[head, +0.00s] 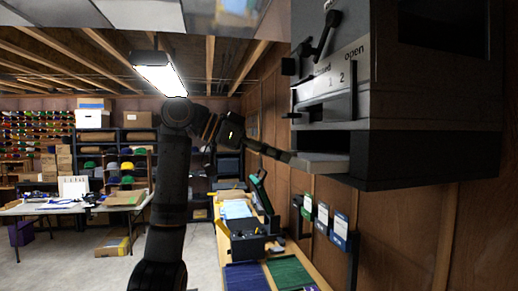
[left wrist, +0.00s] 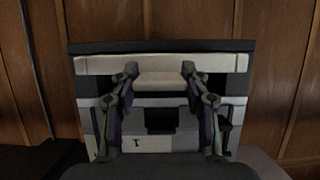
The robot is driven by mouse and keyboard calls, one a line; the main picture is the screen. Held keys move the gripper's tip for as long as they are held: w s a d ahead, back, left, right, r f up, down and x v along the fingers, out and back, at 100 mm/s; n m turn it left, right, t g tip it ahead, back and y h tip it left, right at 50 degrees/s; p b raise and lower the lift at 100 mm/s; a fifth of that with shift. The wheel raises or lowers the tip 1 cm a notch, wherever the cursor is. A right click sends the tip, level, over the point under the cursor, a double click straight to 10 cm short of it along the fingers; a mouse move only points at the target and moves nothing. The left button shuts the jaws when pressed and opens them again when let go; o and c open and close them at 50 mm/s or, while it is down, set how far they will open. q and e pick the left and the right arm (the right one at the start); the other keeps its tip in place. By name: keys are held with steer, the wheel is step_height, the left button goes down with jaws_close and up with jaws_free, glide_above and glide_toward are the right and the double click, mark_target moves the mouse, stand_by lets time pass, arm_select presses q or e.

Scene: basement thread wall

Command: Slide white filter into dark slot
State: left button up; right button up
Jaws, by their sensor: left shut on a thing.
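The white filter (head: 322,163) is a flat pale slab at the dark slot (head: 365,165), low on the grey machine, in the head view. Its right part is hidden inside the dark housing and its left end sticks out. In the left wrist view the filter (left wrist: 92,65) shows as a wide pale band, with the dark slot frame (left wrist: 160,46) along it. My left gripper (head: 288,156) is shut on the filter's near end; its two fingers (left wrist: 159,75) stand on either side of a pale middle part. How deep the filter sits is hard to tell. My right gripper is not in view.
The grey machine (head: 345,60) with a lever and "open" lettering hangs over the slot at the right. Small labelled packets (head: 323,216) hang on the wooden wall below. A workbench (head: 280,272) with bins stands lower down. Open floor (head: 205,255) lies left of it.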

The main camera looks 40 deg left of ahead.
mark_target(308, 155)
arm_select(q)
steer(key=w+d+p, duration=0.1)
steer(key=w, duration=0.1)
steer(key=w+d+p, duration=0.1)
steer(key=d, duration=0.1)
steer(key=shift+w+d+r+p, duration=0.1)
steer(key=shift+w+r+p, duration=0.1)
steer(key=shift+w+p, duration=0.15)
steer(key=shift+w+d+f+p, duration=0.15)
steer(key=shift+w+d+p, duration=0.15)
steer(key=shift+w+d, duration=0.25)
steer(key=shift+w, duration=0.1)
steer(key=shift+f, duration=0.15)
steer(key=shift+d, duration=0.1)
steer(key=shift+w+d+p, duration=0.3)
steer(key=shift+w+p, duration=0.1)
steer(key=shift+p, duration=0.05)
steer(key=o, duration=1.3)
steer(key=shift+c, duration=0.2)
